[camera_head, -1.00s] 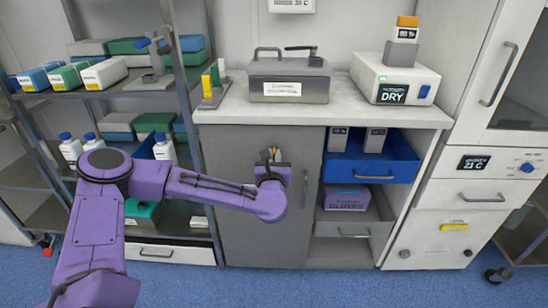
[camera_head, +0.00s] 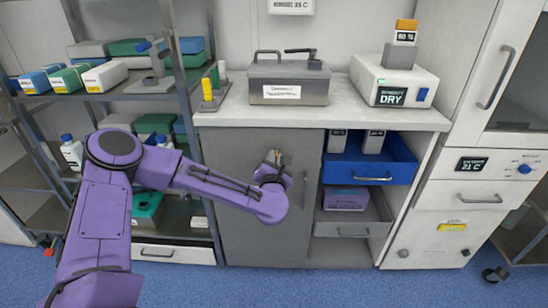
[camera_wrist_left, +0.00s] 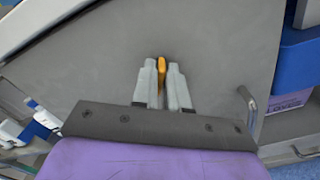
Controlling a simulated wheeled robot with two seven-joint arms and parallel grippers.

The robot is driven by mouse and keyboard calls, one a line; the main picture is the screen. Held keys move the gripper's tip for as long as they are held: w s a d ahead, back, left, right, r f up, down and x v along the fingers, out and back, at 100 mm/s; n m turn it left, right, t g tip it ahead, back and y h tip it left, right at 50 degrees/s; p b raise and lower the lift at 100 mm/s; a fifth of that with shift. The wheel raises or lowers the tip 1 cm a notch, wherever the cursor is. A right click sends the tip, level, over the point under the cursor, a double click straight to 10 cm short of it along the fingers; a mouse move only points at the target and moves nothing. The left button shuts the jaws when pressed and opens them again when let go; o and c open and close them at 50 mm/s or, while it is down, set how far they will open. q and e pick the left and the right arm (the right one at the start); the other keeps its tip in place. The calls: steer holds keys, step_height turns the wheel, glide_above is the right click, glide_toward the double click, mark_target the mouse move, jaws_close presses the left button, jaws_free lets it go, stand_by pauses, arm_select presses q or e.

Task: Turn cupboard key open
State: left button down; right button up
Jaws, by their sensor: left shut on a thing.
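The grey cupboard door (camera_head: 237,215) is closed below the white counter. It fills most of the left wrist view (camera_wrist_left: 215,65) and appears tilted there. My left gripper (camera_head: 275,157) is at the upper part of the door, right of its middle. In the left wrist view, my left gripper (camera_wrist_left: 162,80) is shut on a yellow key (camera_wrist_left: 161,66) held between its two grey fingers. The key's tip meets the door face; the lock is hidden behind the fingers. The door's vertical handle (camera_head: 304,188) is to the right of the gripper. My right gripper is not in view.
An open blue drawer (camera_head: 400,174) with containers sticks out right of the door, above a grey drawer (camera_head: 360,228) with a purple box (camera_head: 346,199). A metal shelf rack (camera_head: 140,90) stands close on the left. Blue floor in front is clear.

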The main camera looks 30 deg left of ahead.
arm_select(q)
steer(key=shift+f+m+p, duration=0.1)
steer(key=shift+m+p, duration=1.8)
steer(key=shift+m, duration=3.7)
steer(key=shift+f, duration=0.1)
steer(key=c, duration=1.2)
jaws_free()
steer(key=shift+c, duration=0.2)
steer(key=v, duration=1)
steer(key=shift+s+b, duration=0.25)
steer(key=shift+b, duration=0.2)
steer(key=shift+d, duration=0.15)
